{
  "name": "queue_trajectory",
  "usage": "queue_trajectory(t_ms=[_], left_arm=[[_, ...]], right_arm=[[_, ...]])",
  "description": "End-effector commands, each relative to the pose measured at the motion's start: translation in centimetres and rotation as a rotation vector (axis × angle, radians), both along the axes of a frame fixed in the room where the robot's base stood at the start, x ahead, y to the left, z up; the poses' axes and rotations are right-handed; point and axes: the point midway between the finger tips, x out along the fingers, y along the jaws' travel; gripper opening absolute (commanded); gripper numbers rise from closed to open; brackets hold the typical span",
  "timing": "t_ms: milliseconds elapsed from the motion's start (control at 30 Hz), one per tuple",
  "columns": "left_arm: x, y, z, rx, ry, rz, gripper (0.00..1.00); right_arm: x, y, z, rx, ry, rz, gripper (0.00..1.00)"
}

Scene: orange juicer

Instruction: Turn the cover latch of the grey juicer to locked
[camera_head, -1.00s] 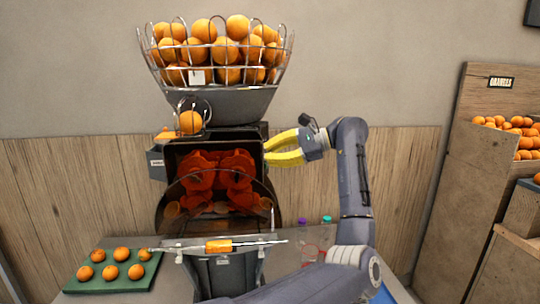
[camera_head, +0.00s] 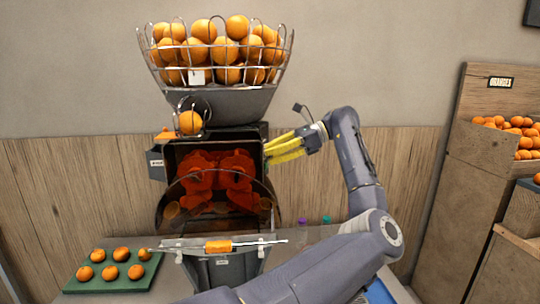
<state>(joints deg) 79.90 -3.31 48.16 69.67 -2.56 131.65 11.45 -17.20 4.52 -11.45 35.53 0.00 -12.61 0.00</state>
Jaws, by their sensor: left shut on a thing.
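The grey juicer (camera_head: 250,137) stands in the middle, with a basket of oranges on top and a clear orange-tinted cover (camera_head: 200,205) over its front. The cover is down over the red pressing parts. My left gripper (camera_head: 270,152), with yellow fingers, is at the upper right side of the juicer. Its fingers are shut on the cover latch at that side. The latch itself is too small and covered by the fingers, so its angle cannot be told. My right gripper is not in view.
A green tray (camera_head: 112,286) with several oranges lies at the lower left. An orange-handled tool (camera_head: 218,246) lies across the grey bin (camera_head: 222,270) in front. Small purple- and green-capped bottles (camera_head: 302,222) stand to the right. A wooden orange stand (camera_head: 480,180) is at the far right.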

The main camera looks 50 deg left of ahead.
Motion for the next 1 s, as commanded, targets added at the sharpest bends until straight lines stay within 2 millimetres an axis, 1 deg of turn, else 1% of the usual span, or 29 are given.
queue_trajectory(t_ms=[500,533,667,700,733,867,1000], left_arm=[[0.1,-0.1,0.1,-0.011,0.01,-0.003,0.0],[0.1,-0.1,0.1,-0.011,0.01,-0.003,0.14],[0.1,-0.1,0.1,-0.011,0.01,-0.003,0.29],[0.1,-0.1,0.1,-0.011,0.01,-0.003,0.33],[0.1,-0.1,0.1,-0.011,0.01,-0.003,0.35],[0.6,-0.3,0.3,-0.013,0.01,-0.005,0.36],[1.9,-1.2,1.1,-0.012,0.01,-0.009,0.37]], right_arm=[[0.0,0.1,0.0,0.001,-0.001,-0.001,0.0],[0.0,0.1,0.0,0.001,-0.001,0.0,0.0],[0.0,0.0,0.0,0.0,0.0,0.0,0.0],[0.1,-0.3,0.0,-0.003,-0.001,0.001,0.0],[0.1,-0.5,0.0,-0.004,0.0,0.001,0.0],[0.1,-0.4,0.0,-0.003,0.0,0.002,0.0],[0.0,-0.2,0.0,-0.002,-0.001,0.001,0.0]])
